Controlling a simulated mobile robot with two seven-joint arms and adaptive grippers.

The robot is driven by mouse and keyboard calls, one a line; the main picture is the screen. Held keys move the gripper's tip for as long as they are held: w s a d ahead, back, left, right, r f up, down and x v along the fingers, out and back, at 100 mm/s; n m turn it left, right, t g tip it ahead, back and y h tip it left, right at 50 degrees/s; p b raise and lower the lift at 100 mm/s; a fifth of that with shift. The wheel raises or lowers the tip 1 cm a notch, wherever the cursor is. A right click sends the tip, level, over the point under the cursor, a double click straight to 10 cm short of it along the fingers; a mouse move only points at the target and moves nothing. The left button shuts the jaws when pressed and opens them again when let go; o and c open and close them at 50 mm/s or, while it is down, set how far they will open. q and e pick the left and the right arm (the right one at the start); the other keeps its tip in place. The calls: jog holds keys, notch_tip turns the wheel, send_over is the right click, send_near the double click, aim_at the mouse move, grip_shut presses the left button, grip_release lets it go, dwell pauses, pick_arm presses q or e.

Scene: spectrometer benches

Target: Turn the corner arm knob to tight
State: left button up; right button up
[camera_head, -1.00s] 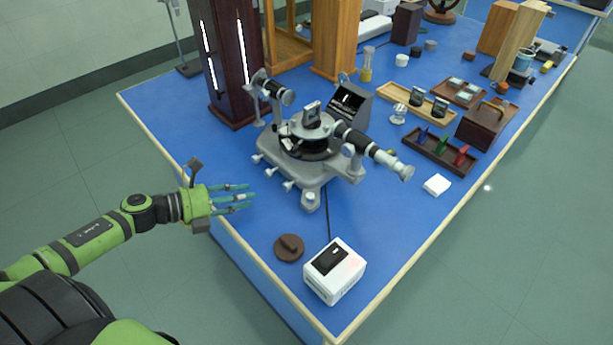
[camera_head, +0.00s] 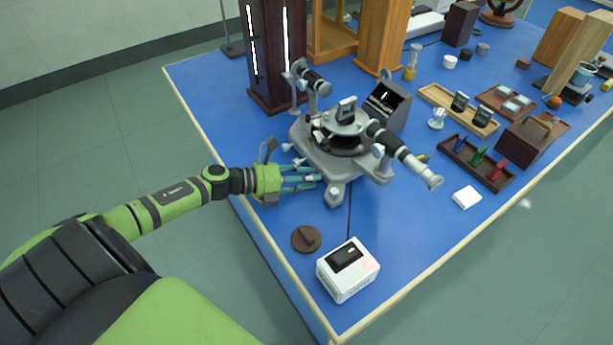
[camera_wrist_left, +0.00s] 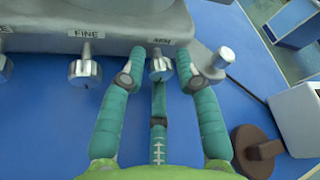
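The spectrometer (camera_head: 345,150) stands on the blue bench, with a grey base and a telescope pointing to the front right. In the left wrist view a small silver knob (camera_wrist_left: 160,66) sits on the base edge under a label that seems to read "ARM". My left gripper (camera_wrist_left: 160,77) is open, with fingers on the left and right of this knob and a third finger below it. I cannot tell whether they touch it. In the head view my left gripper (camera_head: 318,178) reaches the base's front left edge, and its fingers hide the knob. My right gripper is not in view.
Another knob (camera_wrist_left: 85,68), labelled "FINE", sits to the left. A silver corner foot (camera_wrist_left: 222,59) is close to the right finger. A brown disc (camera_head: 306,238) and a white box (camera_head: 347,270) stand in front. A dark cabinet (camera_head: 272,60) is behind.

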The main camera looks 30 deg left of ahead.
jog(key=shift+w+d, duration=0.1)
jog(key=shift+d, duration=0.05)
pick_arm(q)
grip_shut()
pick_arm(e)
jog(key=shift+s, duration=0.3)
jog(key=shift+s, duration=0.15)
